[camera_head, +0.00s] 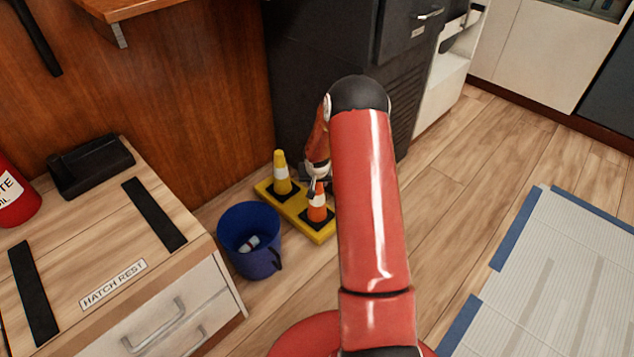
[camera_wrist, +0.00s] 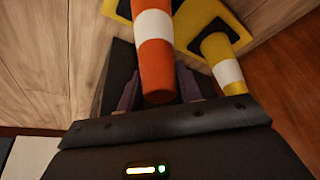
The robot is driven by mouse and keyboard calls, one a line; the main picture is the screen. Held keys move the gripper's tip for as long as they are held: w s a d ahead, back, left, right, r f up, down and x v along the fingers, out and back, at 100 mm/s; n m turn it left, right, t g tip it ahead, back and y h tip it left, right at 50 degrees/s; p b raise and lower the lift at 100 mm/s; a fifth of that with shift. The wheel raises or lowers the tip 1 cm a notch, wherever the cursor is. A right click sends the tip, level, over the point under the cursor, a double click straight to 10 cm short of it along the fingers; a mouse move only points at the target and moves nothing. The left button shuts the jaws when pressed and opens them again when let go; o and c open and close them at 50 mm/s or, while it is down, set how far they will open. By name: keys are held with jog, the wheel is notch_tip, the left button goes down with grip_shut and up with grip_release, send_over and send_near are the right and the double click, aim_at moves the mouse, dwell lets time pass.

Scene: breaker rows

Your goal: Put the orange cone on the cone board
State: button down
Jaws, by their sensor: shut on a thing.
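The orange cone (camera_head: 318,208) with a white band stands over the right end of the yellow cone board (camera_head: 325,237) in the head view. Its dark base appears on or just above the board; I cannot tell if it touches. The cone looks upright. My gripper (camera_head: 315,185) is shut on its upper part from above. In the wrist view, the orange cone (camera_wrist: 155,62) sits between the fingers of my gripper (camera_wrist: 158,88). A yellow cone (camera_head: 281,173) with a white band stands on the board's other end and also shows in the wrist view (camera_wrist: 216,50).
A blue bucket (camera_head: 250,262) with a small pale thing inside stands left of the board. A dark cabinet (camera_head: 300,60) is behind. A wooden-topped drawer unit (camera_head: 110,235) labelled "HATCH REST" is at the left.

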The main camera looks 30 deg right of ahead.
jog(key=c, duration=0.9)
grip_release()
jog(key=shift+c, duration=0.2)
